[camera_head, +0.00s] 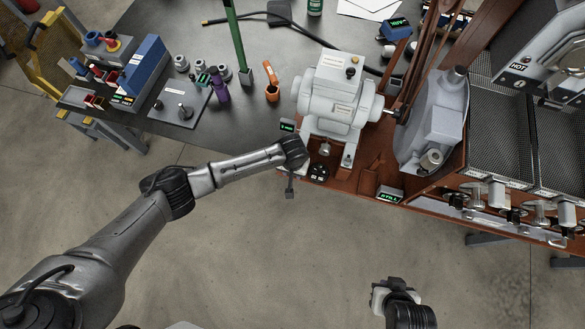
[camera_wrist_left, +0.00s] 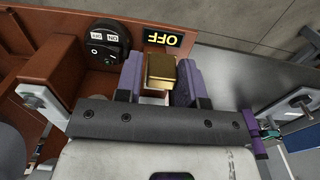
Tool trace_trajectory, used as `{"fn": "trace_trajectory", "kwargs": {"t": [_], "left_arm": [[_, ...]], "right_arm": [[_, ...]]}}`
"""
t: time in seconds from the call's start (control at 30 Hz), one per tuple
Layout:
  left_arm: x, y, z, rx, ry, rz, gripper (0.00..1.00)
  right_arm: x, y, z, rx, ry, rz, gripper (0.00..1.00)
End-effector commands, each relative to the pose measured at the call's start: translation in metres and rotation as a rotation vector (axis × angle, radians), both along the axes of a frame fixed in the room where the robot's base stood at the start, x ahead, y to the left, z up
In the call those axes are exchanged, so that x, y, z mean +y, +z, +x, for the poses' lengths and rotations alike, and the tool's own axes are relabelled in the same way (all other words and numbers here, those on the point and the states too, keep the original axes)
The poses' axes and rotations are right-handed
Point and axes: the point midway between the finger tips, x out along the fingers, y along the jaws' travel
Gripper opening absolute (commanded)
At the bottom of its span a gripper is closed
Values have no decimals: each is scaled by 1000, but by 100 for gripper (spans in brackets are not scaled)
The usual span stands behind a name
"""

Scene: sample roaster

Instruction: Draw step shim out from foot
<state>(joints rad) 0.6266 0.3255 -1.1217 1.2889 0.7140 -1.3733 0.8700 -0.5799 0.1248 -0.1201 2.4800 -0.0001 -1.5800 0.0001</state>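The step shim is a small brass-coloured block (camera_wrist_left: 161,71), seen in the left wrist view. It sits between the two purple fingers of my left gripper (camera_wrist_left: 160,80). The fingers flank it closely on both sides and appear to touch it. A small white surface shows just below the block; I cannot tell whether it is the foot. In the head view my left wrist is beside the pale motor housing (camera_head: 338,95), and the fingers and shim are hidden there. My right gripper (camera_head: 384,296) is at the lower right, over the floor, away from the bench; its fingers are unclear.
A round black switch (camera_wrist_left: 106,44) and an OFF display (camera_wrist_left: 168,39) stand close to the left fingers. The reddish-brown roaster base (camera_head: 370,172) carries a STALL display (camera_head: 389,194). An orange-handled tool (camera_head: 271,88) stands on the grey bench left of the motor.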

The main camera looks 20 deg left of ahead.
Motion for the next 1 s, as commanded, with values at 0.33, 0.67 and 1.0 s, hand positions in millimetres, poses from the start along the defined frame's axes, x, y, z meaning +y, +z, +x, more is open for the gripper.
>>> {"fn": "trace_trajectory", "kwargs": {"t": [0.33, 0.67, 1.0], "left_arm": [[2, -2, 0, 1, 2, 3, 55], [2, 25, 0, -1, 2, 2, 55], [2, 92, 0, -2, 1, 2, 55]], "right_arm": [[2, 0, 0, 0, -6, 8, 0], [3, 7, 0, 0, -6, 8, 0], [0, 19, 0, 0, 0, 0, 0]]}}
